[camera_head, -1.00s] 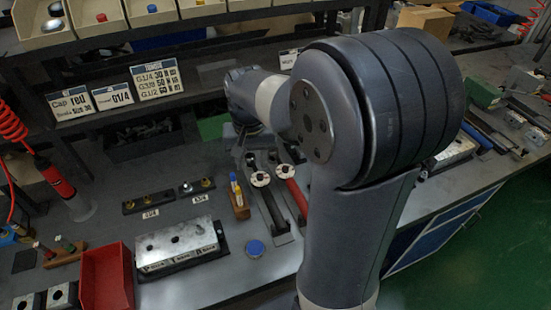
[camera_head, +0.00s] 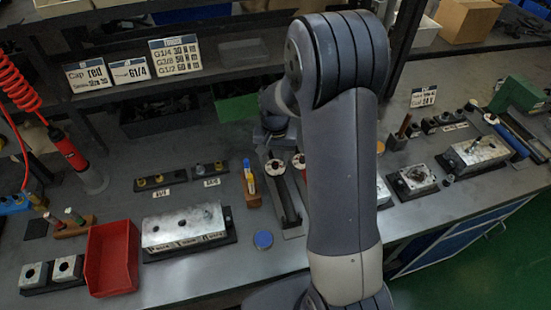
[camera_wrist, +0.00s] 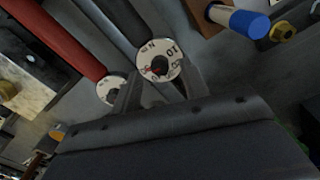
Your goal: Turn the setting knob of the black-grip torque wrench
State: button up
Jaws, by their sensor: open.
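The black-grip torque wrench (camera_head: 287,200) lies on the bench, its white dial-faced knob (camera_head: 274,167) at the far end. In the wrist view its dark grip (camera_wrist: 116,22) runs to the round white knob (camera_wrist: 160,61), which has black marks and a dark centre. My gripper (camera_wrist: 160,86) is open, with its fingers close around the lower part of this knob; I cannot tell whether they touch it. The red-grip wrench (camera_wrist: 55,38) lies beside it, its white knob (camera_wrist: 111,90) partly hidden by a finger. In the head view my arm covers most of the red wrench.
A wooden block with a blue-capped tube (camera_head: 252,187) stands just left of the wrenches. More blocks (camera_head: 475,155) lie to the right.

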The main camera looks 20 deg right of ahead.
jog(key=shift+f, duration=0.75)
jog(key=shift+c, duration=0.4)
grip_shut()
